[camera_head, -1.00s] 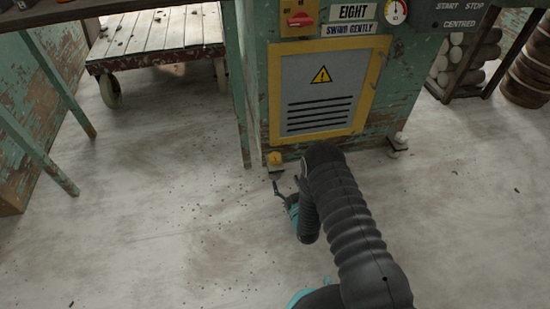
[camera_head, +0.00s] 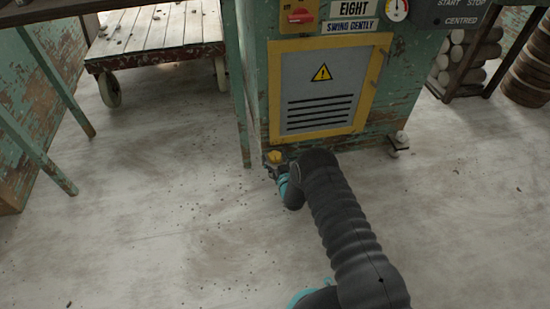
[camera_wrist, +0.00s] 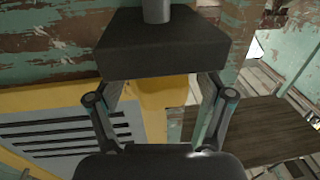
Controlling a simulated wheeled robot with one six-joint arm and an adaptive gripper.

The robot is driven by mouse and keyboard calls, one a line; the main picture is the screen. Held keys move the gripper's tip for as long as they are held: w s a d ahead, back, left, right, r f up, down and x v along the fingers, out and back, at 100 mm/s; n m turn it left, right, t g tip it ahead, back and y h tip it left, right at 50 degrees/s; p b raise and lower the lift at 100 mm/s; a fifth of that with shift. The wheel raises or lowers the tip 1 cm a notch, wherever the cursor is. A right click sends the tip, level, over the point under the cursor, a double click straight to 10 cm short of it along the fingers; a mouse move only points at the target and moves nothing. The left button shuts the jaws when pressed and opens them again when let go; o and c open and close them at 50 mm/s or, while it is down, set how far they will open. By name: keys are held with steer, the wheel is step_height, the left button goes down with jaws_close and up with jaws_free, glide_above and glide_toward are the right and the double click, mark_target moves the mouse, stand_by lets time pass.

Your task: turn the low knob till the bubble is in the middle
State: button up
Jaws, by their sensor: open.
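The low yellow knob (camera_head: 275,156) sits at the front left foot of the green machine, just above the floor. In the wrist view the yellow knob (camera_wrist: 160,95) shows between my finger links, partly covered by a dark block. My gripper (camera_head: 271,169) is at the knob in the head view, small and partly hidden by my arm. In the wrist view my gripper (camera_wrist: 160,103) is open, with a finger link on each side of the knob. I cannot tell whether the fingers touch it. No bubble can be made out in either view.
The dark block (camera_wrist: 175,45) with a grey rod is close in front of the wrist camera. The machine's yellow-framed vent panel (camera_head: 318,90) is above the knob. Another foot (camera_head: 398,144) stands at right. A wooden cart (camera_head: 160,42) is at back left. The floor at left is open.

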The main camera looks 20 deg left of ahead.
steer(key=shift+w, duration=0.1)
steer(key=c, duration=1.2)
steer(key=shift+n+g+y+b, duration=0.3)
steer(key=shift+y+b, duration=0.1)
steer(key=shift+b, duration=0.05)
steer(key=n+g+y+b, duration=0.2)
steer(key=g+b, duration=0.1)
steer(key=shift+w+f+n+y, duration=0.1)
steer(key=shift+f+n+y, duration=0.1)
steer(key=shift+n+y, duration=0.15)
steer(key=n+g+y+b, duration=0.1)
steer(key=n+g+y, duration=0.1)
steer(key=g, duration=0.1)
steer(key=shift+r, duration=0.2)
steer(key=shift+n+g+y, duration=0.65)
steer(key=shift+n+g, duration=1.1)
steer(key=shift+g, duration=0.75)
steer(key=shift+a+r+g, duration=0.1)
steer(key=shift+g, duration=0.3)
